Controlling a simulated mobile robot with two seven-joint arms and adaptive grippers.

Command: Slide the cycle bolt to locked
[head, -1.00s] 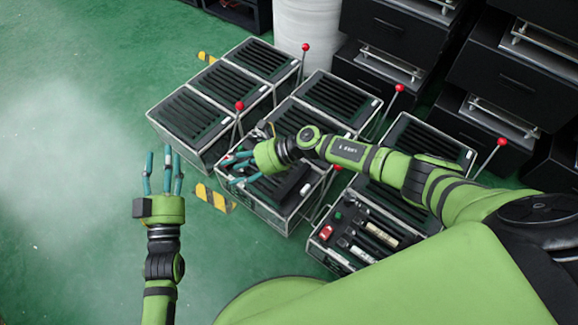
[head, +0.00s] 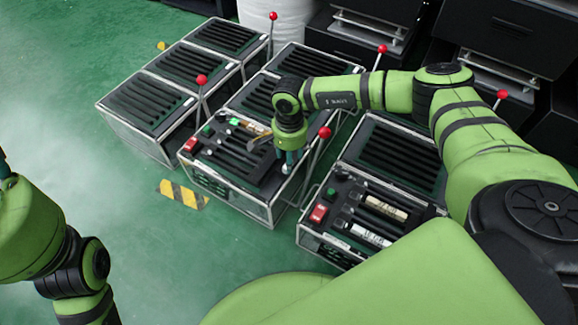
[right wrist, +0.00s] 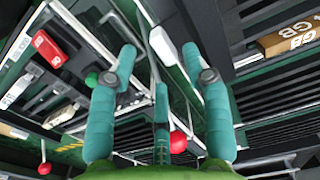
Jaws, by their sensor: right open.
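In the head view my right gripper (head: 290,160) points down over the right side of the middle front unit (head: 232,198), near a lever with a red knob (head: 325,132). In the right wrist view the right gripper (right wrist: 160,65) has its teal fingers spread, with nothing visibly held. A pale bar (right wrist: 162,46) runs beyond and between the fingertips; I cannot tell whether it is the cycle bolt. A red switch (right wrist: 48,48) and a green button (right wrist: 92,80) lie left of the fingers. My left gripper (head: 4,168) is mostly cut off at the left edge.
Several slatted units stand in rows with upright red-knobbed levers between them. The near right unit (head: 312,240) has a red switch (head: 318,213) and labelled cylinders. Black cabinets (head: 520,50) stand behind. A yellow-black floor marking (head: 182,194) and open green floor lie left.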

